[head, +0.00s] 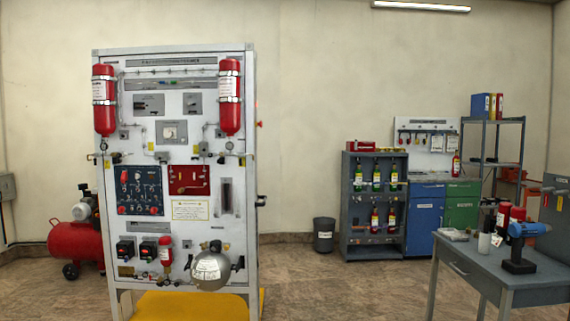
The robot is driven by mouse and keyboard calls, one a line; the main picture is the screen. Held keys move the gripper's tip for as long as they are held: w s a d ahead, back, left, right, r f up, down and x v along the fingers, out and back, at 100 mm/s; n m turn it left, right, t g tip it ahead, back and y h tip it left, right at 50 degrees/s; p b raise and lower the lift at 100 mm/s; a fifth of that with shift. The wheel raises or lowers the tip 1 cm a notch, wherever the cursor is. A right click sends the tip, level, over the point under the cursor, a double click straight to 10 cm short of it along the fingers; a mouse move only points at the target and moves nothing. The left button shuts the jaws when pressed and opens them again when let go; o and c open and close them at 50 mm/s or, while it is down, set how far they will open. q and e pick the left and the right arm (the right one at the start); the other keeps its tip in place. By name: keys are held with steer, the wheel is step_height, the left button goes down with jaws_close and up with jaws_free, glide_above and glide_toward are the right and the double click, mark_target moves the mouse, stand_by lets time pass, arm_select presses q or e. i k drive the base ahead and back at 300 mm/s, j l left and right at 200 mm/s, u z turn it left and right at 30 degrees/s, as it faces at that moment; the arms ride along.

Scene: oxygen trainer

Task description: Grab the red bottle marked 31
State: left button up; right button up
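Several red bottles are in the head view, and the number 31 is too small to read on any of them. Two large red bottles hang upright on the white trainer panel, one at its upper left (104,115) and one at its upper right (229,118). A small red bottle (165,250) is mounted low on the panel. A red cylinder (502,218) stands on the table at right. Neither of my grippers is in view.
The grey table (470,256) at right holds a blue drill (519,240) and small items. Green bottles (376,180) stand on the rack's upper level. A dark bin (323,236), blue cabinet (425,212) and red compressor (75,240) stand farther back. The middle floor is clear.

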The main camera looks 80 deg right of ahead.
mark_target(455, 166)
steer(key=z, duration=4.15)
steer(key=i+j+z, duration=0.1)
steer(key=i+z, duration=0.15)
steer(key=i, duration=0.9)
steer(key=i+z, duration=0.35)
steer(key=i, duration=0.25)
steer(key=i+j+z, duration=0.15)
steer(key=i+z, duration=0.2)
steer(key=i, duration=0.25)
steer(key=i+z, duration=0.5)
steer(key=i, duration=0.75)
steer(key=i+u, duration=0.35)
steer(key=i, duration=0.25)
steer(key=i+l+u, duration=0.1)
steer(key=i+u, duration=0.25)
steer(key=i, duration=0.25)
